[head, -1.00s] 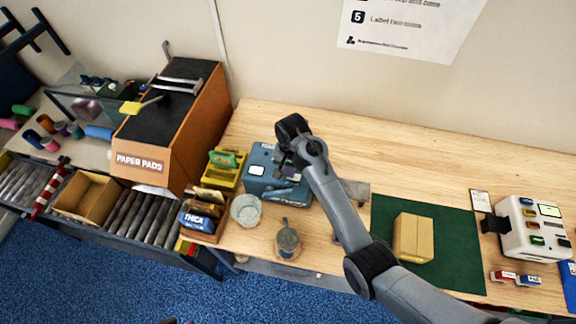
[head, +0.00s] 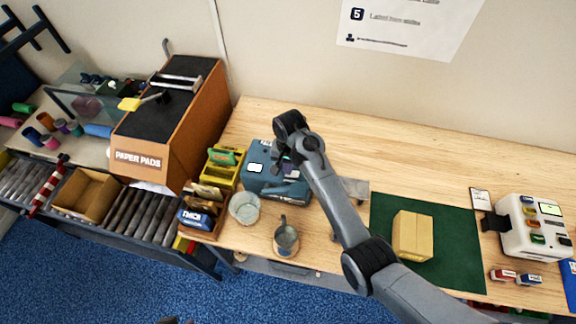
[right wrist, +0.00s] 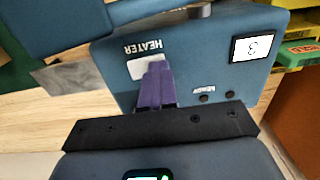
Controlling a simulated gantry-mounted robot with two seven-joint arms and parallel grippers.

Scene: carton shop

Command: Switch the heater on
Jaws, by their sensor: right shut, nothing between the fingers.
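The heater is a blue-grey box (head: 258,182) on the wooden bench. In the right wrist view its face (right wrist: 215,70) carries the word HEATER, a small display reading 3, and a READY label beside small dark round lights. A pale plate (right wrist: 137,69) sits under the HEATER label, partly hidden by my fingers. My right gripper (head: 286,165) is over the heater, its arm coming in from the lower right. In the right wrist view its purple fingers (right wrist: 154,82) are together and empty, over the pale plate. I cannot tell whether they touch it. My left gripper is not seen.
A glass dish (head: 244,207) and a small metal pot (head: 286,239) stand in front of the heater. A yellow bin (head: 223,170) is to its left. A carton (head: 412,236) lies on a green mat (head: 455,252) to the right. The back of the bench is clear.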

